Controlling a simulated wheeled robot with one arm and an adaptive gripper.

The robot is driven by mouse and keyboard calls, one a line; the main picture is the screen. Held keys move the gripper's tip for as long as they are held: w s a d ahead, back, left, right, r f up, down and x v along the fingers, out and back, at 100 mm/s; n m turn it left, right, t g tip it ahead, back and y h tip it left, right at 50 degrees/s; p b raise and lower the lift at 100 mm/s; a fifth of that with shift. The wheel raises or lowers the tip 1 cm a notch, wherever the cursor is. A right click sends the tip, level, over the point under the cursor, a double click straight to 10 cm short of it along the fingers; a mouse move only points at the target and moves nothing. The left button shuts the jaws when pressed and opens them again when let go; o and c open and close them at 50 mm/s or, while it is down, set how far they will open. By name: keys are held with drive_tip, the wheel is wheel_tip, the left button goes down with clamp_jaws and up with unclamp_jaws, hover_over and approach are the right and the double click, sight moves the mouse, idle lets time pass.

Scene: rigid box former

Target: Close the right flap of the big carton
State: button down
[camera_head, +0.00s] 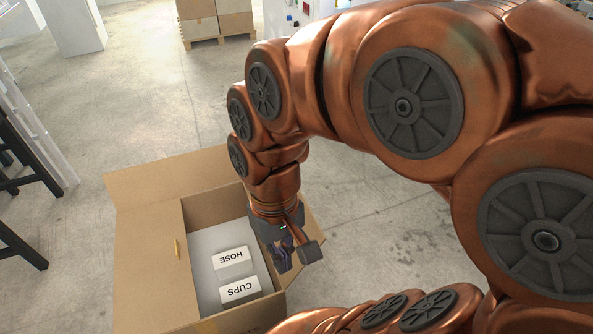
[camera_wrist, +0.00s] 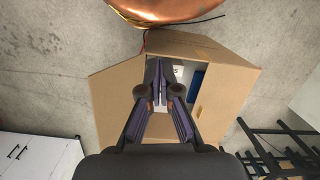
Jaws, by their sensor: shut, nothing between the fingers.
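The big carton (camera_head: 180,204) stands on the floor, open on its right half, in the head view. Its left flap (camera_head: 148,262) lies flat across the left half. The right flap (camera_head: 313,214) is partly hidden behind my wrist; it slopes outward, open. In the wrist view the right flap (camera_wrist: 112,98) spreads out at the left of the opening. My gripper (camera_head: 283,262) points down by the carton's right edge, fingers shut and empty. In the wrist view the fingertips (camera_wrist: 159,72) appear over the opening. Whether they touch the carton I cannot tell.
White boxes marked HOSE (camera_head: 232,258) and CUPS (camera_head: 240,290) lie inside the carton. A blue item (camera_wrist: 197,86) shows inside too. The carton's far flap (camera_head: 165,178) stands open. Black stands (camera_head: 18,245) are at the left. Bare floor lies right of the carton.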

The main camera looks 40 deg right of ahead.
drive_tip(key=w+r+m+y, duration=0.2)
drive_tip(key=w+m+y, duration=0.15)
drive_tip(key=w, duration=0.85)
drive_tip(key=w+d+f+m+y+b, duration=0.1)
drive_tip(key=w+d+m+y+b, duration=0.1)
drive_tip(key=w+d+m, duration=0.55)
drive_tip(key=w+d+f+m+t+y, duration=0.15)
drive_tip(key=d+f+m, duration=0.4)
drive_tip(key=d, duration=0.75)
drive_tip(key=w+d+f+m+t+y, duration=0.15)
drive_tip(key=d+f+m, duration=0.4)
drive_tip(key=d, duration=0.85)
drive_tip(key=w+a+f+n+p, duration=0.1)
drive_tip(key=w+a+f+p, duration=0.1)
drive_tip(key=a+f, duration=0.5)
drive_tip(key=shift+w+a+f+n+t+h+p, duration=0.15)
drive_tip(key=shift+w+a+n+t+h+p, duration=0.25)
drive_tip(key=shift+a, duration=1.05)
drive_tip(key=shift+s+a, duration=0.1)
